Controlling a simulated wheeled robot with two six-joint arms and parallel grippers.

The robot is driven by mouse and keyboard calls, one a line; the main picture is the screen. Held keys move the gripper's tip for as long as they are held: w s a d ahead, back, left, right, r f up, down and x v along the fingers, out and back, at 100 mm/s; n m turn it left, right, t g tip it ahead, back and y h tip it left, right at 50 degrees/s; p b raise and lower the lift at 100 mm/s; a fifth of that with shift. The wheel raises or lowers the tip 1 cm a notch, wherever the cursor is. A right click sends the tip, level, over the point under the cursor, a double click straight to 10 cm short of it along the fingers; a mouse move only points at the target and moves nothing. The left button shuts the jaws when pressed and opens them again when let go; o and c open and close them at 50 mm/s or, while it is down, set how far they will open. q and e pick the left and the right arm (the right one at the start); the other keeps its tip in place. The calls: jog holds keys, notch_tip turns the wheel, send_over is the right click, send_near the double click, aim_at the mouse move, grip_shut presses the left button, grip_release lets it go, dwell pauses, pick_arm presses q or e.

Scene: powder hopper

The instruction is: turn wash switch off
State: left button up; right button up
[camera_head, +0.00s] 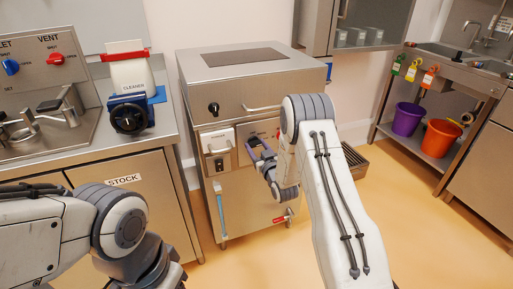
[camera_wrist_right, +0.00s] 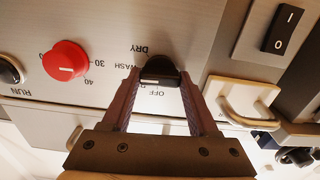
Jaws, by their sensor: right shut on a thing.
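The wash switch is a black rotary knob (camera_wrist_right: 159,68) on a steel panel, with DRY, WASH and OFF lettered around it, upside down in the right wrist view. My right gripper (camera_wrist_right: 160,82) has its two fingers on either side of the knob and is shut on it. A pale strip shows on the knob's lower edge; I cannot tell surely which label it marks. In the head view my right gripper (camera_head: 262,154) is at the front panel of the steel machine (camera_head: 250,75) and hides the knob. My left gripper is out of view.
In the right wrist view, a red knob (camera_wrist_right: 65,60) sits left of the switch; a rocker switch (camera_wrist_right: 284,29) and metal handle (camera_wrist_right: 247,104) sit right. The head view shows a counter (camera_head: 90,150) left, a red-handled valve (camera_head: 283,217) low on the machine, and open floor right.

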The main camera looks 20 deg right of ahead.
jog(key=n+b, duration=0.3)
jog(key=n, duration=0.1)
jog(key=shift+f+n, duration=0.1)
jog(key=shift+n, duration=0.2)
jog(key=n+b, duration=0.3)
jog(key=n, duration=0.1)
jog(key=shift+n, duration=0.3)
jog(key=n+b, duration=0.3)
jog(key=n, duration=0.1)
jog(key=shift+a+f+b, duration=0.1)
jog(key=shift+b, duration=0.3)
jog(key=shift+n+b, duration=1.4)
jog(key=shift+n, duration=0.6)
jog(key=o, duration=1.4)
jog(key=shift+s, duration=0.1)
jog(key=s, duration=1)
jog(key=shift+s+p, duration=0.15)
jog(key=shift+p, duration=0.2)
